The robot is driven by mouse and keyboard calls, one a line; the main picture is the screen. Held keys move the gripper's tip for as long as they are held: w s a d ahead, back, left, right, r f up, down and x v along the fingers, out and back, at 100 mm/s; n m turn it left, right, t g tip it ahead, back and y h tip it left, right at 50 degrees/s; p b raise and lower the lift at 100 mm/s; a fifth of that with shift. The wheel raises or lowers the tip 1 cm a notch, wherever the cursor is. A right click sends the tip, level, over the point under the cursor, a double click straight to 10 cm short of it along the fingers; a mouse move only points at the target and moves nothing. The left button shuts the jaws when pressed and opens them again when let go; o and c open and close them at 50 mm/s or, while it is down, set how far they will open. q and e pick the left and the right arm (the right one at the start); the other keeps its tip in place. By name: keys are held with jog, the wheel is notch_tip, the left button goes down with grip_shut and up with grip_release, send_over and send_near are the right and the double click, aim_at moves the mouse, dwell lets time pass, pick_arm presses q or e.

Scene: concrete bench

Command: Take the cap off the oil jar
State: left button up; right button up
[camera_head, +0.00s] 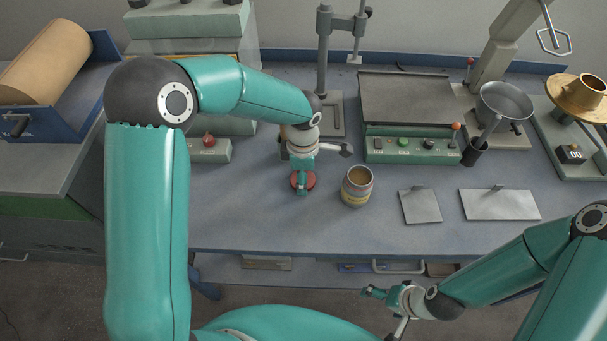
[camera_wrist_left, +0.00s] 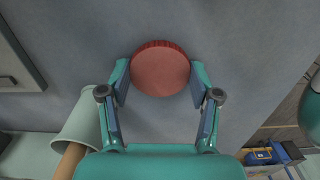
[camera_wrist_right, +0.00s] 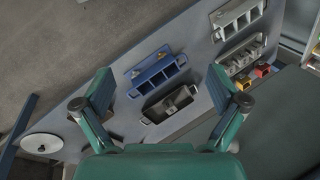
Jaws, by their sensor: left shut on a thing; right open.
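The red cap (camera_head: 297,181) is between the fingers of my left gripper (camera_head: 303,184), just left of the jar. In the left wrist view the round cap (camera_wrist_left: 160,72) fills the gap between the fingertips of that gripper (camera_wrist_left: 160,78), which is shut on it. I cannot tell whether the cap touches the bench. The oil jar (camera_head: 357,189), with grey, yellow and reddish bands, stands upright and open-topped, brownish inside, apart from the cap. My right gripper (camera_head: 372,291) is open and empty in front of the bench; its spread fingers show in the right wrist view (camera_wrist_right: 160,86).
Two flat grey plates (camera_head: 420,208) (camera_head: 499,206) lie right of the jar. A green control box (camera_head: 414,146) stands behind it, and a dark cup (camera_head: 475,152) is to the right. The bench (camera_head: 240,215) is clear left of the cap and along the front.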

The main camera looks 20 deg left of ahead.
pick_arm(q)
jog(key=o, duration=1.3)
